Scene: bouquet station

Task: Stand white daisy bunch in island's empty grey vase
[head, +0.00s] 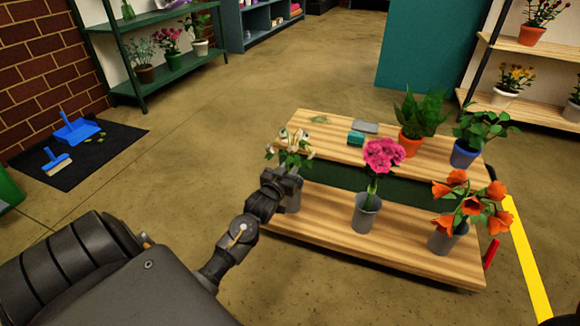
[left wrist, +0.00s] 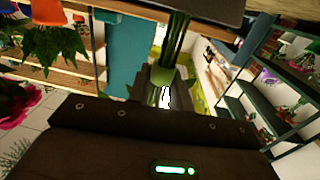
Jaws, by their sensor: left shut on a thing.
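The white daisy bunch (head: 292,148) is upright above the left end of the stepped wooden island in the head view. My left gripper (head: 284,182) is shut on its stems below the blooms. In the left wrist view the green stems (left wrist: 176,42) run between the fingers (left wrist: 162,80). A grey vase (head: 293,204) on the island's lower step shows directly below the gripper, largely covered by it. Whether the stem ends are inside its mouth is hidden. My right gripper is not in view.
On the lower step (head: 325,220), a grey vase (head: 366,214) holds pink flowers and another (head: 446,240) holds orange flowers. The upper step carries an orange pot (head: 412,145), a blue pot (head: 464,154) and a teal block (head: 356,138). Open floor lies left of the island.

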